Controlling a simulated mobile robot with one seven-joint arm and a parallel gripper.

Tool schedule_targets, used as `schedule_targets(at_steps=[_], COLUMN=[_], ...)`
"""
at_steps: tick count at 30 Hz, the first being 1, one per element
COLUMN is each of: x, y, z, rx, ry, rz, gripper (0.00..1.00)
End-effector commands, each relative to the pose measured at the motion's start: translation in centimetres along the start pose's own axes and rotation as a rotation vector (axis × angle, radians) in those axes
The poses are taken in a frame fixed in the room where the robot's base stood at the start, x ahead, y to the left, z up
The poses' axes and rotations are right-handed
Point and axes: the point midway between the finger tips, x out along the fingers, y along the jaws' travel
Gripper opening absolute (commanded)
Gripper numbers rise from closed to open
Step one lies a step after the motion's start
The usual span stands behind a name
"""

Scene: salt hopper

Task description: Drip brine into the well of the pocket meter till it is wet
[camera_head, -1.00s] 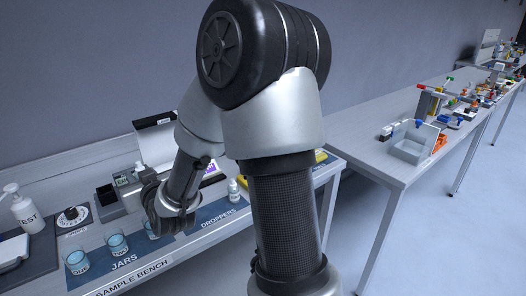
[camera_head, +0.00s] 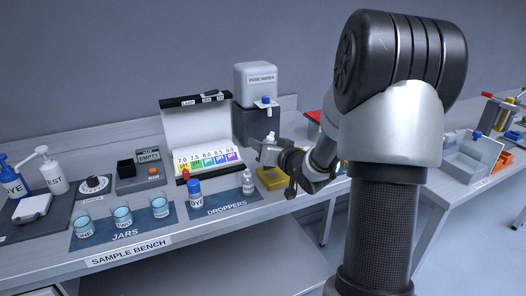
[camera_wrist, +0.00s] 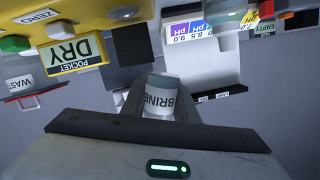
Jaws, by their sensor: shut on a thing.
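My gripper (camera_head: 268,148) is shut on the white brine dropper bottle, labelled BRINE (camera_wrist: 159,97) in the wrist view. In the head view the white top of the bottle (camera_head: 271,136) shows above the jaws. The yellow pocket meter (camera_head: 268,182) sits on the bench below my gripper. In the wrist view, which looks upside down, the pocket meter (camera_wrist: 88,62) is at upper left, beside the bottle and apart from it. Its display reads DRY. I cannot make out its well or any drop at the bottle's tip.
A pure water dispenser (camera_head: 258,95) stands behind. The lit pH colour chart (camera_head: 205,160) is to the left. A blue-capped dye bottle (camera_head: 195,195) and a small white bottle (camera_head: 247,186) stand on the droppers mat. Several jars (camera_head: 122,217) stand further left.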

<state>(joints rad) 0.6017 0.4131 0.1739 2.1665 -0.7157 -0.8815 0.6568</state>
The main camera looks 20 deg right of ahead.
Motion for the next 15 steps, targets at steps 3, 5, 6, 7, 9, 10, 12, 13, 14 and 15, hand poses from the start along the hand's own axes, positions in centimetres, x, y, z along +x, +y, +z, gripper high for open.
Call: schedule_targets(at_steps=[3,5,6,7,9,10,12,13,14,15], x=[-0.10,-0.10,-0.10,-0.09,-0.11,-0.13,-0.23,-0.22,-0.22,-0.22], y=[0.31,0.27,0.26,0.25,0.23,0.22,0.17,0.12,0.05,-0.07], z=[-0.04,-0.07,-0.06,-0.06,-0.06,-0.07,-0.08,-0.10,-0.11,-0.11], rx=[0.008,0.008,0.008,0.008,0.008,0.008,0.013,0.024,0.038,0.062], ry=[0.000,0.000,0.000,0.000,0.000,-0.001,-0.003,-0.003,-0.004,-0.004], rz=[-0.004,-0.004,-0.004,-0.004,-0.004,-0.004,-0.005,-0.007,-0.009,-0.014], gripper=[0.05,0.05,0.05,0.05,0.05,0.05,0.05,0.05,0.05,0.05])
